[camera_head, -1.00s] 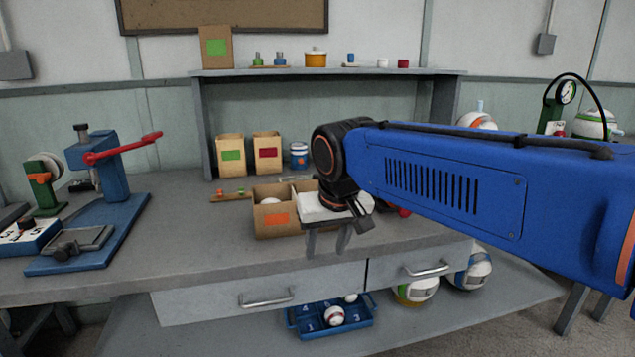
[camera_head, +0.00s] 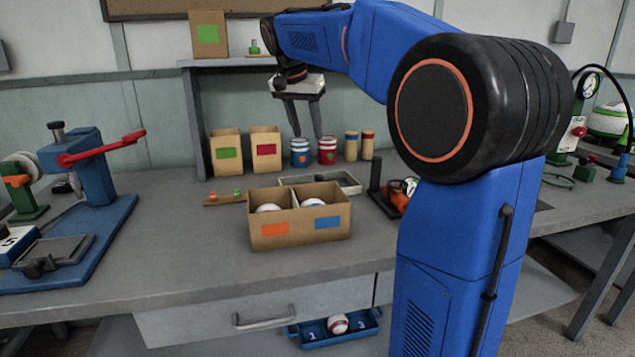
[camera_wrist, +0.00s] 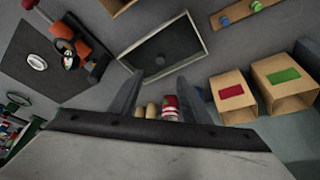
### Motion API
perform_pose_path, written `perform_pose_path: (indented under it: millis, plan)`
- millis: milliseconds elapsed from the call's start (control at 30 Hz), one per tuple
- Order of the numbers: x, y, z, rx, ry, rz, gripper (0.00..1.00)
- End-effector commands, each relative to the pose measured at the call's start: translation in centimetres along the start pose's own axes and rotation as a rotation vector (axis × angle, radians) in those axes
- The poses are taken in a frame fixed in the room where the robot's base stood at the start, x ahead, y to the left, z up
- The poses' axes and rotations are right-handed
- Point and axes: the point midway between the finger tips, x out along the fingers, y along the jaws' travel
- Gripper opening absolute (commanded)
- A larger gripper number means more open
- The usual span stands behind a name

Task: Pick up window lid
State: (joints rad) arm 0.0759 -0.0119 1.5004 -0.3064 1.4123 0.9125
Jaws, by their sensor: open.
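The window lid (camera_head: 346,190) looks like a flat rectangle with a pale rim and a grey pane. It lies on the bench behind the divided cardboard box, which hides part of its front edge. It also shows in the wrist view (camera_wrist: 203,42) at the upper middle, beyond my fingertips. My gripper (camera_head: 307,133) is open and empty, fingers pointing down, in the air above and behind the lid, in front of the striped jars. In the wrist view the two fingers (camera_wrist: 158,90) are spread apart, with nothing between them but background jars.
The divided cardboard box (camera_head: 275,238) holds white balls. Two striped jars (camera_head: 300,152), two small cylinders and two label boxes (camera_head: 228,153) stand along the back. A dark stand with an orange part (camera_head: 395,195) is right of the lid. A blue press (camera_head: 92,175) stands left.

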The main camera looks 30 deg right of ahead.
Motion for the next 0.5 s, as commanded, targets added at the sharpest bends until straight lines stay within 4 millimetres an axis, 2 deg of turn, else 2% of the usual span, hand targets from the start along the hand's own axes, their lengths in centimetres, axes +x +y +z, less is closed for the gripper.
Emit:
perform_pose_path:
  millis: [133,233,500]
  plan:
    - [0.2,-0.5,-0.9,0.028,0.004,0.011,0.43]
    - [1.1,-0.5,-1.0,0.031,0.004,0.012,0.43]
    - [5.9,-0.4,-0.9,0.03,0.002,0.014,0.43]
